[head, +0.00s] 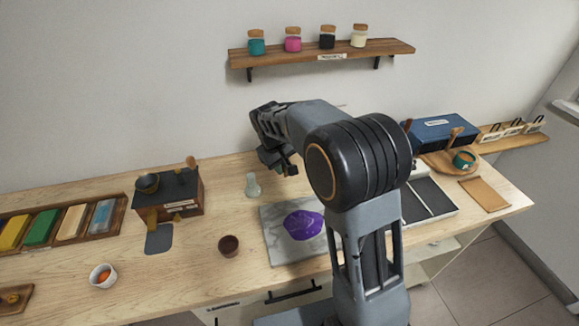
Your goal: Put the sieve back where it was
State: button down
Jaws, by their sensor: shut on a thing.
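My gripper (281,168) is up over the back of the worktable, right of and above a small clear glass flask (252,185). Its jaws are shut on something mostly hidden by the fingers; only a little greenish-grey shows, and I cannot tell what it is. A small dark round bowl-like thing with a brassy rim (147,183) sits on the left top of a dark-topped wooden box (172,210). It may be the sieve, but it is too small to be sure. A wooden handle (191,190) stands up at that box.
A marble slab (275,248) bears a purple patch (304,225). A brown cup (229,246) and a white bowl (103,276) stand at the front. A wall shelf (300,54) holds several jars. A blue box (440,132) is at the right. Bare table lies between cup and bowl.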

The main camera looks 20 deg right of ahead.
jog(key=w+d+f, duration=0.1)
jog(key=w+f, duration=0.1)
jog(key=w+d+f+p, duration=0.1)
jog(key=w+d+f, duration=0.1)
jog(key=w+d+f+p, duration=0.1)
jog(key=w+d+f, duration=0.1)
jog(key=shift+w+f, duration=0.35)
jog(key=shift+w, duration=0.05)
jog(key=shift+w+d+f, duration=0.35)
jog(key=shift+w+f, duration=0.05)
jog(key=shift+f, duration=0.25)
jog(key=shift+f+p, duration=0.45)
jog(key=shift+f, duration=1)
jog(key=shift+f, duration=0.15)
jog(key=c, duration=1.1)
grip_release()
